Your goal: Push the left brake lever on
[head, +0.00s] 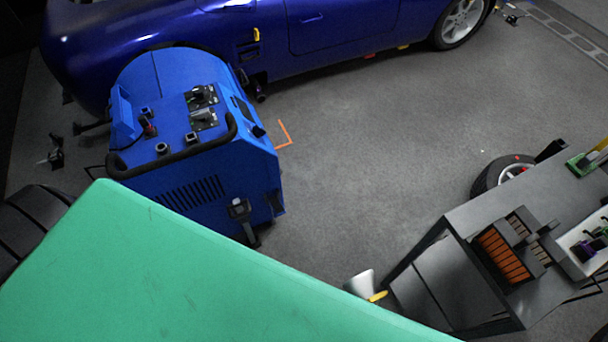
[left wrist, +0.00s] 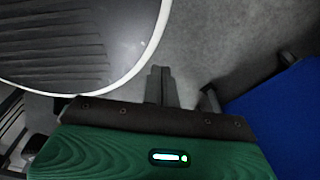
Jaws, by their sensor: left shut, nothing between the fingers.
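The blue dynamometer unit (head: 215,165) stands beside the blue car in the head view. A dark lever-like part (head: 240,212) sticks out low on its near side; I cannot tell for sure that it is the left brake lever. In the left wrist view, the edge of a blue body (left wrist: 285,110) is at the right, with a dark bar (left wrist: 210,98) beside it. My left gripper (left wrist: 161,72) is shut and empty, over grey floor, left of that bar and apart from it. The head view does not show its fingers. My right gripper is not in view.
A dark ribbed round thing with a white rim (left wrist: 150,48) lies close on the left of my left gripper. A grey cart (head: 470,215) with trays stands at the right, near a loose wheel (head: 495,172). The middle floor is clear. A large green surface hides the lower left.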

